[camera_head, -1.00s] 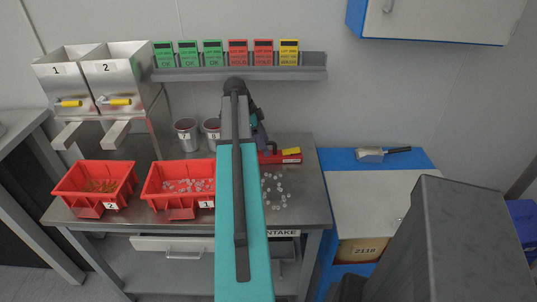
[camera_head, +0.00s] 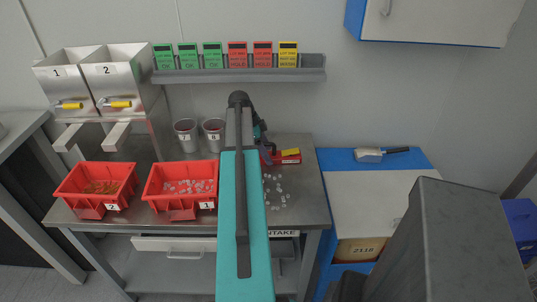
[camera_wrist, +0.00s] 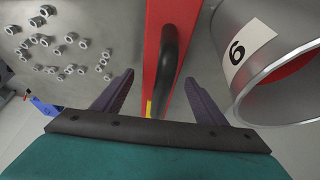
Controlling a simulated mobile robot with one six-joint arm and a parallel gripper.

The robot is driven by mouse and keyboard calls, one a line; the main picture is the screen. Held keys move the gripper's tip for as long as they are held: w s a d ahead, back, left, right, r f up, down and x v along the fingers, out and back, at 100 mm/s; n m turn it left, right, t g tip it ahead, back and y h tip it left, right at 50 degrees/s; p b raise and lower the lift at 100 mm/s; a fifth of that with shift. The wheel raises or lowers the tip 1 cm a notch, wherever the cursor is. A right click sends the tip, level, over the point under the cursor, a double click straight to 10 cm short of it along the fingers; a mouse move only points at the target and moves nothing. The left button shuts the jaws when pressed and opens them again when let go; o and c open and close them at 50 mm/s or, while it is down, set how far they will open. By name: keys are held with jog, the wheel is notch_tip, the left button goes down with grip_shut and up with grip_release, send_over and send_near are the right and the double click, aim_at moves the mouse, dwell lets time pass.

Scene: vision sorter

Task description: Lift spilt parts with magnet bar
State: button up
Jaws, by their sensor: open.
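The magnet bar, a red bar (camera_head: 288,160) with a yellow patch, lies on the steel table, partly hidden behind my arm. In the wrist view the red bar (camera_wrist: 158,20) runs up the middle with a black handle (camera_wrist: 169,50) on it. My open gripper (camera_wrist: 158,95) has one purple finger on each side of the handle, with gaps on both sides and nothing clamped.
A metal cup (camera_wrist: 275,60) with a numbered label stands close to the right finger. A scoop (camera_head: 370,155) lies on the blue cabinet at right. A card rack (camera_head: 240,75) hangs above.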

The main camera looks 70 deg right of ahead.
jog(key=shift+s+f, duration=0.2)
jog(key=shift+f, duration=0.25)
jog(key=shift+d, duration=0.1)
grip_shut()
dwell(0.4)
jog(key=shift+r, duration=0.25)
jog(key=shift+r+b, duration=0.6)
jog(key=shift+r, duration=0.85)
jog(key=s+a+b, duration=0.1)
jog(key=a, duration=0.4)
jog(key=s+a+r+b, duration=0.1)
jog(key=s+a, duration=0.1)
jog(key=a, duration=0.3)
jog(key=s+a+b, duration=0.1)
jog(key=a, duration=0.4)
jog(key=shift+s+a+r, duration=0.15)
jog(key=shift+s+r, duration=0.2)
jog(key=shift+r, duration=0.1)
